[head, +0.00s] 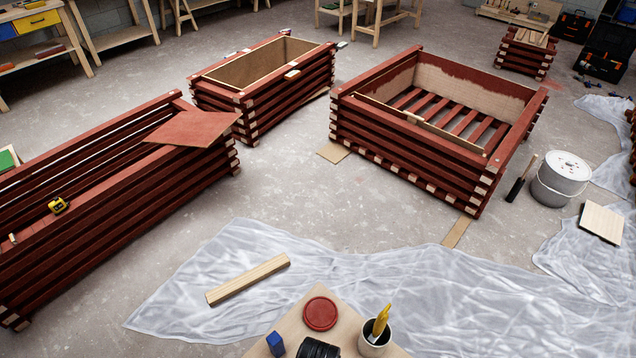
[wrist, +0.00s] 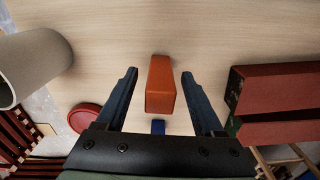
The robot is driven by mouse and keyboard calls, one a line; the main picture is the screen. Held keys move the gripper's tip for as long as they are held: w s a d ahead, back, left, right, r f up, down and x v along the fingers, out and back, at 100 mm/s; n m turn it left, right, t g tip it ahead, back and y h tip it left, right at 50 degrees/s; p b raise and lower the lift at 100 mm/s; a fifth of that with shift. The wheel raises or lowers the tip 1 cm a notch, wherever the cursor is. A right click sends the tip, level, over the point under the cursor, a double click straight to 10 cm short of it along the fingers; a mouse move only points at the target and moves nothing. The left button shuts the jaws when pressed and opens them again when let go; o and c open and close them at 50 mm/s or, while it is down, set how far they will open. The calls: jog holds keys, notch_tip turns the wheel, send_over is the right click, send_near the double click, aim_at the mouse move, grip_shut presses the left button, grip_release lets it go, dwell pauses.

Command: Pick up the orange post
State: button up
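The orange post (wrist: 160,88) is a short block that shows in the wrist view over the pale wooden tabletop (wrist: 200,25). It stands between the two dark fingers of my gripper (wrist: 159,74). The fingers are spread, with a clear gap on each side of the post, and neither visibly touches it. In the head view I cannot make out the post, and a black shape at the bottom edge is too cut off to identify.
Around the post are a blue block (head: 275,344), a red disc (head: 320,314) and a cup with a yellow brush (head: 375,338). Dark red pieces (wrist: 275,88) lie right in the wrist view. Beyond the table are plastic sheeting (head: 450,290) and red batten boxes (head: 430,130).

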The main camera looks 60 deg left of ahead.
grip_shut()
dwell(0.3)
